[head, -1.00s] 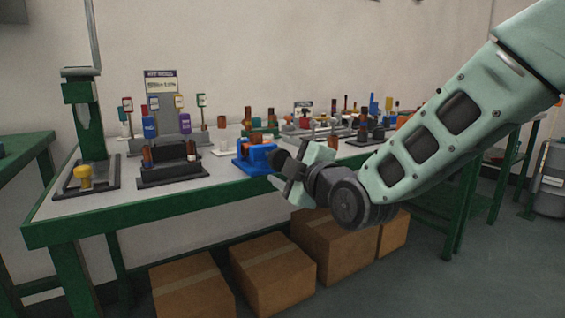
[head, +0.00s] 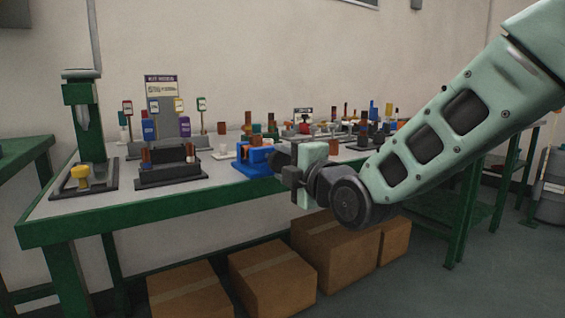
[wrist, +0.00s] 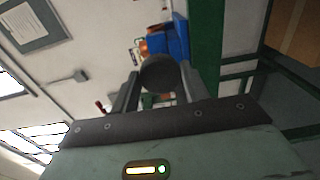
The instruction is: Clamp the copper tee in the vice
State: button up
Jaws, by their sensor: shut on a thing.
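The blue vice (head: 257,161) stands at the front edge of the bench; part of its blue body also shows in the wrist view (wrist: 181,38). My gripper (head: 284,164) is at the vice's right side, level with it. In the wrist view, its fingers (wrist: 158,92) are closed around a dark round knob (wrist: 160,73), which appears to be the vice's handle. The knob hides much of the vice there. I cannot pick out the copper tee with certainty; small orange-brown parts show near the vice's top, too small to tell.
The bench (head: 130,206) has a green frame. A green press (head: 82,130) and a dark holder (head: 170,172) stand left of the vice. Several small parts crowd the bench to the right. Cardboard boxes (head: 272,278) sit on the floor below.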

jog(key=shift+m+b, duration=0.45)
jog(key=shift+m, duration=0.95)
jog(key=shift+m+b, duration=0.35)
jog(key=shift+m, duration=1.05)
jog(key=o, duration=1.1)
